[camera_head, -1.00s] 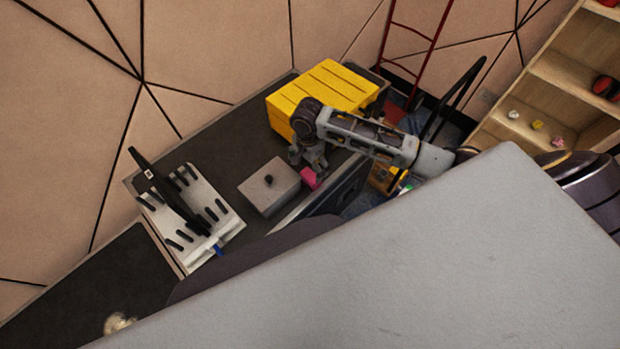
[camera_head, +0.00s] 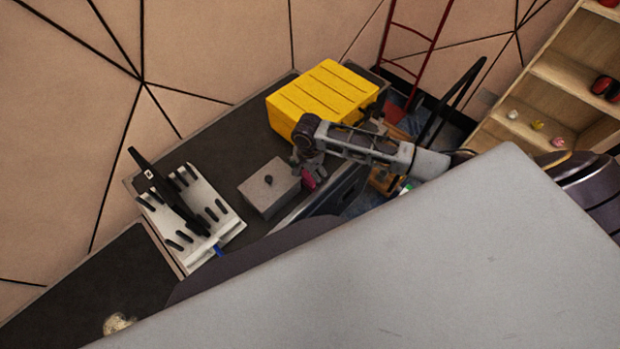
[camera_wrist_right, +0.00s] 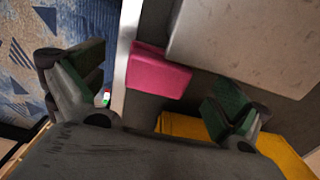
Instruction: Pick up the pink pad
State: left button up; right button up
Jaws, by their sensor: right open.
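The pink pad (camera_head: 308,180) lies on the dark counter (camera_head: 226,150) near its front edge, beside a grey lidded box. In the right wrist view the pink pad (camera_wrist_right: 159,70) lies between my two open fingers, apart from both. My right gripper (camera_head: 308,172) is open and right over the pad, hiding part of it; its fingers also show in the right wrist view (camera_wrist_right: 158,92). Whether a finger touches the pad in the head view I cannot tell. My left gripper is not in view.
The grey box (camera_head: 270,188) stands close to the pad's left. A yellow case (camera_head: 322,98) stands behind my right gripper. A white rack with black pegs (camera_head: 190,215) is further left. Wooden shelves (camera_head: 550,105) stand at right.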

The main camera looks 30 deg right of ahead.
aim_at(308, 177)
jog(key=shift+f, duration=1.55)
jog(key=shift+c, duration=0.4)
jog(key=c, duration=1.2)
